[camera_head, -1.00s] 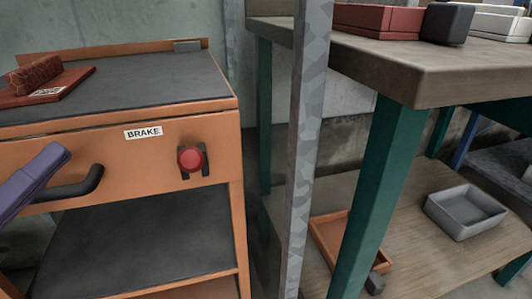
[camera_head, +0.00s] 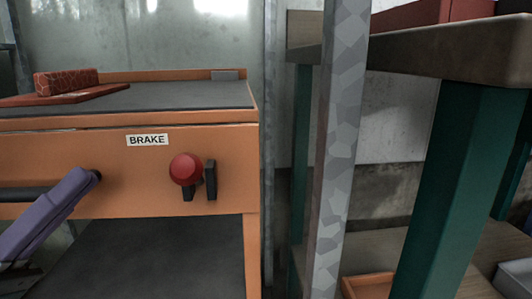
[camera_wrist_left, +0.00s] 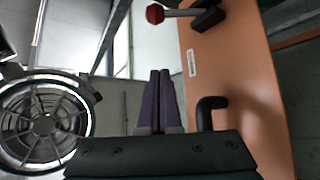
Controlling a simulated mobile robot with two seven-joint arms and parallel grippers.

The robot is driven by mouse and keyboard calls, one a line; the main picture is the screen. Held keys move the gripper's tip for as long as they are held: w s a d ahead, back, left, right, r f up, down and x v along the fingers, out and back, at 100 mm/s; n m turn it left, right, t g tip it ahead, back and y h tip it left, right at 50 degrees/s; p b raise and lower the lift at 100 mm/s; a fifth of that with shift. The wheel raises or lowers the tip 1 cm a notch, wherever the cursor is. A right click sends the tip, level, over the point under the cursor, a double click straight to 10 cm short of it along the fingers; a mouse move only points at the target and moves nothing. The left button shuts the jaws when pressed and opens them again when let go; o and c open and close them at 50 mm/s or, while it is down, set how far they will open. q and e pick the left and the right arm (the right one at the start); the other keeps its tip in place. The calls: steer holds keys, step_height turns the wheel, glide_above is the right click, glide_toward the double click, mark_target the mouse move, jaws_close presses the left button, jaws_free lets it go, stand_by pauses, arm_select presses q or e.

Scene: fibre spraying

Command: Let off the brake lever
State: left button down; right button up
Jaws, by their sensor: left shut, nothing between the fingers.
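The brake lever shows its red round knob (camera_head: 186,168) in the head view, on the orange front panel below and right of the white BRAKE label (camera_head: 147,140). Black bracket plates (camera_head: 210,180) stand beside and behind it. In the left wrist view the red knob (camera_wrist_left: 155,13) sits on the end of a pale rod that projects from the panel. My left gripper (camera_head: 82,180) has purple fingers, which are shut and empty, left of and slightly below the knob and apart from it. The fingers (camera_wrist_left: 159,75) also show together in the left wrist view. My right gripper is out of view.
A black bar handle (camera_head: 22,193) runs on the orange cart's front, partly behind my left fingers; it also shows close by in the wrist view (camera_wrist_left: 208,112). A brown block (camera_head: 66,82) lies on the cart top. A grey post (camera_head: 340,150) and a green-legged bench stand right.

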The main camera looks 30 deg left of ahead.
mark_target(193, 174)
arm_select(q)
steer(key=x, duration=0.8)
steer(key=shift+w+d+r, duration=0.15)
steer(key=shift+w+r, duration=0.1)
steer(key=d+f+b, duration=0.1)
steer(key=d+f, duration=0.1)
steer(key=shift+s+d+f+b, duration=0.35)
steer(key=shift+d+f, duration=0.05)
steer(key=shift+s+f+m+h+b, duration=0.15)
steer(key=shift+f+m+h+b, duration=0.1)
steer(key=shift+m+h+b, duration=0.3)
